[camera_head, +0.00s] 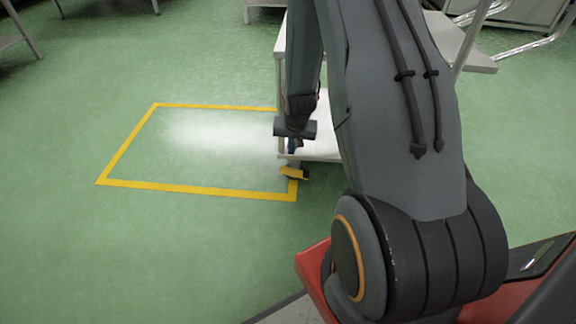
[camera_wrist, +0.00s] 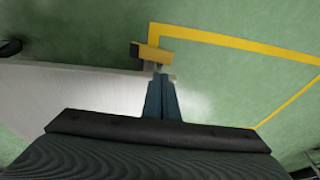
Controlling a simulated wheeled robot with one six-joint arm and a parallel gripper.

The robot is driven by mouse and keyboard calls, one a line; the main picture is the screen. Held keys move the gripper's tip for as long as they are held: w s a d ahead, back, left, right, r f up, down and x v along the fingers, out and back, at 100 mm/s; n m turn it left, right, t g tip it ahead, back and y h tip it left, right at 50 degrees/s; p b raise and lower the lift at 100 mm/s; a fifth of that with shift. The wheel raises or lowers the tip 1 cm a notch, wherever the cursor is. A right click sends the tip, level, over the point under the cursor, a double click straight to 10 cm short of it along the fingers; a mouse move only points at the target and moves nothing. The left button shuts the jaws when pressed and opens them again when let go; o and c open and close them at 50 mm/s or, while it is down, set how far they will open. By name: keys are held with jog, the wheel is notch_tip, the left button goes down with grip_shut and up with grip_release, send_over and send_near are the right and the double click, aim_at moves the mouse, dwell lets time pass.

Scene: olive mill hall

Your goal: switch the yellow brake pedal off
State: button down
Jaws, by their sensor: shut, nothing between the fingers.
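The yellow brake pedal (camera_head: 293,173) is on a caster at the near left corner of a white trolley, just above the green floor. In the wrist view the pedal (camera_wrist: 153,54) shows at the upper middle, beyond my fingertips. My gripper (camera_head: 292,148) points down beside the trolley's corner, above the pedal. In the wrist view my gripper (camera_wrist: 159,78) has its blue fingers together and empty. The tips look close to the pedal, but I cannot tell whether they touch it. My arm hides much of the trolley in the head view.
The white trolley (camera_head: 318,140) stands at the right edge of a yellow floor marking (camera_head: 190,189). The green floor (camera_head: 70,120) to the left is clear. Metal tables (camera_head: 16,38) stand at the back left. Tubular metal frames (camera_head: 478,30) are at the upper right.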

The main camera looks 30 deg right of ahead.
jog(key=b, duration=0.6)
send_over(283, 172)
jog(key=s+d, duration=0.2)
jog(key=f, duration=1.2)
jog(key=shift+a, duration=0.25)
jog(key=shift+w+a+f, duration=0.15)
jog(key=shift+f, duration=0.55)
jog(key=shift+w+a+f+p, duration=0.25)
jog(key=shift+w+a+p, duration=0.1)
jog(key=shift+a+p, duration=0.25)
jog(key=shift+w+a+f+p, duration=0.15)
jog(key=shift+p, duration=0.3)
jog(key=shift+w+a+f+p, duration=0.25)
jog(key=shift+a+f+p, duration=0.15)
jog(key=shift+f+p, duration=0.15)
jog(key=shift+f, duration=0.1)
